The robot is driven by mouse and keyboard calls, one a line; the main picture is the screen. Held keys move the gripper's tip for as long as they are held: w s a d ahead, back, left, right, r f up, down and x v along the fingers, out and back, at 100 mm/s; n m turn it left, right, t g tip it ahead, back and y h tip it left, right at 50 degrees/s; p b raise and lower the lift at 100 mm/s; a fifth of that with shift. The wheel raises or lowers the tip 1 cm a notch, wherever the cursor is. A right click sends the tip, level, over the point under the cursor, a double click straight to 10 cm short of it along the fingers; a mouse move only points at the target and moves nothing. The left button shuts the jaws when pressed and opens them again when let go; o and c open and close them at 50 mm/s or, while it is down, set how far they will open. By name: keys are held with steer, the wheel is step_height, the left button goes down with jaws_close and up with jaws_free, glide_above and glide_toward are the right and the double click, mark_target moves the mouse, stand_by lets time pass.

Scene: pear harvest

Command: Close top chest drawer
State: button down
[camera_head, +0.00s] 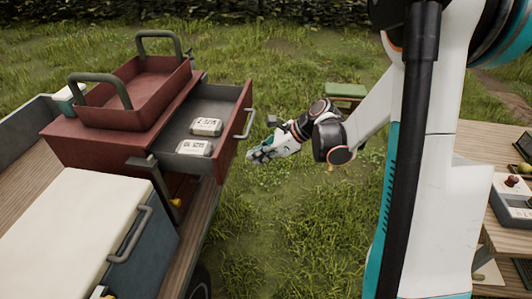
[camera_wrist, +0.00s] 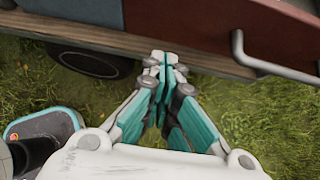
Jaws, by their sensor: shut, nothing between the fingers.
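The red chest (camera_head: 95,145) stands on the wooden bed of a cart at the left in the head view. Its top drawer (camera_head: 238,130) is pulled out toward the right, with a grey handle (camera_head: 251,124) on its red front. Two white labelled packs (camera_head: 206,127) lie inside the drawer. My gripper (camera_head: 255,154) is shut and empty, to the right of the drawer front and a little below the handle, apart from it. In the wrist view my gripper (camera_wrist: 164,62) has its fingers together, and the drawer handle (camera_wrist: 265,62) shows to their right.
A red tray (camera_head: 135,90) with two grey handles sits on top of the chest. A white-lidded cooler (camera_head: 75,225) stands in front of the chest. A wooden table (camera_head: 480,150) is at the right. Grass (camera_head: 260,240) lies between cart and table, with a green-topped stool (camera_head: 345,90) behind.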

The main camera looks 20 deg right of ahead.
steer(key=shift+w+a+f+b, duration=0.25)
steer(key=shift+w+a+f, duration=0.25)
steer(key=shift+a, duration=0.45)
steer(key=shift+w+a+f+b, duration=0.25)
steer(key=shift+w+a, duration=0.35)
steer(key=shift+a, duration=0.35)
steer(key=shift+w+a+f+b, duration=0.25)
steer(key=shift+w+a+f, duration=0.25)
steer(key=shift+a, duration=0.45)
steer(key=shift+r, duration=0.1)
steer(key=shift+w, duration=0.1)
steer(key=w+a, duration=0.3)
steer(key=a, duration=0.3)
steer(key=w+a, duration=0.4)
steer(key=a, duration=0.2)
steer(key=w+a+b, duration=0.1)
steer(key=w+a, duration=0.2)
steer(key=a, duration=0.3)
steer(key=shift+w+a, duration=0.3)
steer(key=shift+a, duration=0.05)
steer(key=shift+w+a, duration=0.25)
steer(key=shift+r, duration=0.1)
